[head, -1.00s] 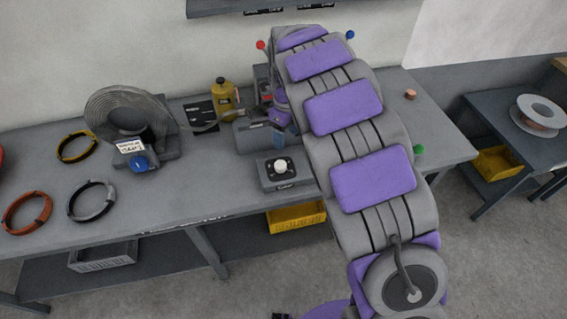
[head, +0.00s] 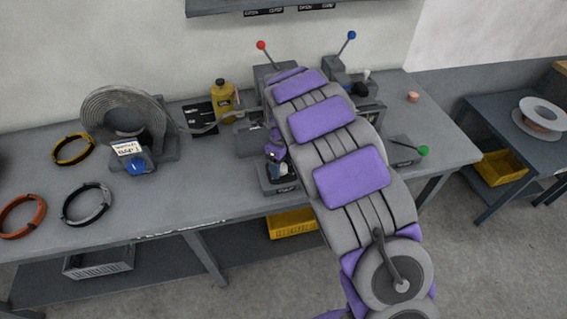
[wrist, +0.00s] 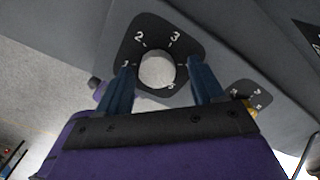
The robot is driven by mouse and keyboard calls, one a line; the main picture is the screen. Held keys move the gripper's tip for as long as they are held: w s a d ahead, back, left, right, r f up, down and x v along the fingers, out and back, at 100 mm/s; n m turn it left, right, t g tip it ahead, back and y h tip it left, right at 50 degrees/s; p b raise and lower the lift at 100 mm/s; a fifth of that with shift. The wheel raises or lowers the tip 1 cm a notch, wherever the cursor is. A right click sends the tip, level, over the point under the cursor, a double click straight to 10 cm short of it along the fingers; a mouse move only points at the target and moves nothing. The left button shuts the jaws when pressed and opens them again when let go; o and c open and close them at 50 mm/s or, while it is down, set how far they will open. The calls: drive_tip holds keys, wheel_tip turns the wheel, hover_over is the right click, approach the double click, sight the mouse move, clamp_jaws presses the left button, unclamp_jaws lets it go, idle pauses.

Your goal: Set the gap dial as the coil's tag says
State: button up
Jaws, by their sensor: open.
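The coil (head: 100,108), a grey-wound ring on a stand, is at the left of the bench in the head view. Its white tag (head: 127,148) hangs in front, with writing too small to read, above a blue knob (head: 137,167). The dial's white round knob (wrist: 158,69) sits on a dark plate (wrist: 150,27) with numbers including 2, 3 and 5 in the wrist view. My gripper (wrist: 165,76) is open, its two blue fingers on either side of the knob. Contact cannot be told. In the head view my gripper hides most of the dial box (head: 272,187).
A yellow bottle (head: 223,97) stands behind the dial box. Levers with red (head: 261,45), blue (head: 351,35) and green (head: 423,150) balls are around my arm. Several wire rings (head: 88,203) lie at the left. Another dark marked plate (wrist: 252,97) shows beside my right finger.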

drive_tip(key=shift+a, duration=0.55)
drive_tip(key=shift+a+f, duration=0.1)
drive_tip(key=shift+a, duration=0.25)
drive_tip(key=c, duration=0.3)
drive_tip(key=shift+d, duration=0.9)
drive_tip(key=c, duration=0.5)
drive_tip(key=shift+r, duration=0.2)
drive_tip(key=shift+c, duration=1.3)
drive_tip(key=shift+a, duration=0.2)
